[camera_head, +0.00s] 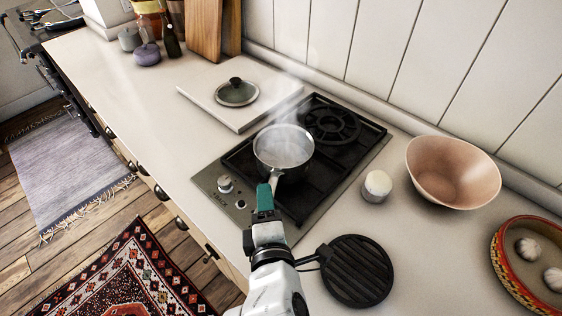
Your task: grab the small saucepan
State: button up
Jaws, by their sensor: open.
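The small saucepan (283,146) is a steel pan that stands upright on the near burner of the black gas hob, with steam rising from it. Its handle (275,180) points toward me. My gripper (265,190) has teal fingers and is at the near end of the handle. I cannot tell whether the fingers are around the handle or only beside it. The fingers hide the handle's end. The gripper is open.
The hob (350,155) has a second, empty burner behind. A lid (236,92) lies on a white board (205,97) at the back left. A white jar (376,186), a pink bowl (453,172), a patterned dish (515,295) and a black ridged trivet (357,271) stand right of my arm.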

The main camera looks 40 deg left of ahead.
jog(key=shift+w+a, duration=0.25)
jog(key=shift+c, duration=0.2)
grip_shut()
dwell(1.1)
jog(key=shift+r, duration=0.1)
